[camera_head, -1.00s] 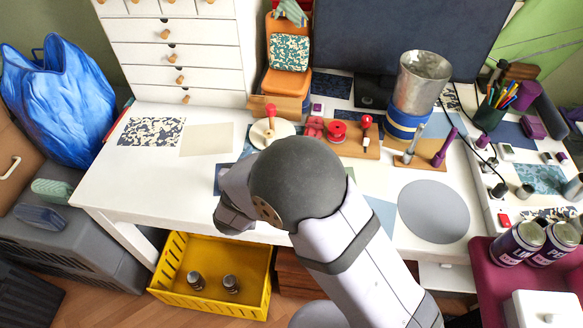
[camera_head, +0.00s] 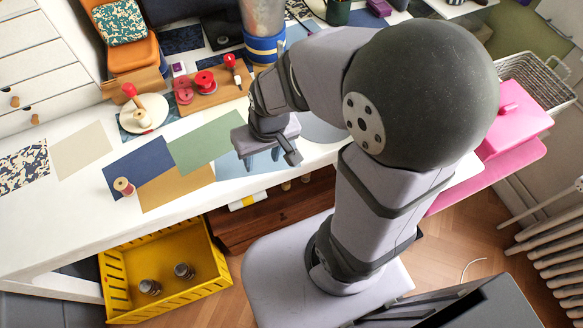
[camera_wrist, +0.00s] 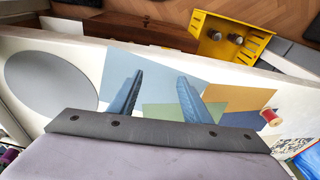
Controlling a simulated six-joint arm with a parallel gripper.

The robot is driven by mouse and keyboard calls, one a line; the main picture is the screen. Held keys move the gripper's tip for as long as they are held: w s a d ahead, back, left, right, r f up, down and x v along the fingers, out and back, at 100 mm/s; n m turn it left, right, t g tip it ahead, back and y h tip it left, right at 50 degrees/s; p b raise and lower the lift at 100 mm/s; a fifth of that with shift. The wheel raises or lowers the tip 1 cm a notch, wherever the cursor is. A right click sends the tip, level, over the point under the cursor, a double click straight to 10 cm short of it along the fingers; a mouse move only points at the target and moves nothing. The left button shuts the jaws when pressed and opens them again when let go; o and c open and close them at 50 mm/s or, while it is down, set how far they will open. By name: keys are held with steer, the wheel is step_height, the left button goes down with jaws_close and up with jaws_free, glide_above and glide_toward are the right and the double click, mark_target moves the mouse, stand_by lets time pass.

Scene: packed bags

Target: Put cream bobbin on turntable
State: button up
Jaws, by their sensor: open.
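My gripper (camera_head: 262,160) hangs open and empty over the light blue sheet at the table's front edge; its two blue fingers show apart in the wrist view (camera_wrist: 160,76). A small cream-ended bobbin with a red winding (camera_head: 124,187) stands on the table, left in the head view, far from the gripper; it also shows at the right of the wrist view (camera_wrist: 270,115). A round cream disc (camera_head: 156,104) bears a small cream piece (camera_head: 142,119) and a red-topped piece (camera_head: 129,90). A flat grey disc (camera_wrist: 50,83) lies on the table. I cannot tell which disc is the turntable.
A wooden board (camera_head: 219,96) with red spools stands behind, beside a metal can (camera_head: 262,17) with a blue base. Coloured sheets lie flat mid-table. A yellow crate (camera_head: 205,290) is below the front edge. The white tabletop between gripper and bobbin is free of tall objects.

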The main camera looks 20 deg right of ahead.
steer(key=s+d+g+h, duration=0.1)
steer(key=s+d+g, duration=0.1)
steer(key=s+d, duration=0.3)
steer(key=shift+s+r+m, duration=0.2)
steer(key=shift+s+m, duration=0.1)
steer(key=shift+s, duration=0.25)
step_height(320, 180, up, 12)
steer(key=p, duration=1.1)
steer(key=shift+f+p, duration=0.2)
steer(key=shift+p, duration=0.1)
steer(key=shift+w+f, duration=0.1)
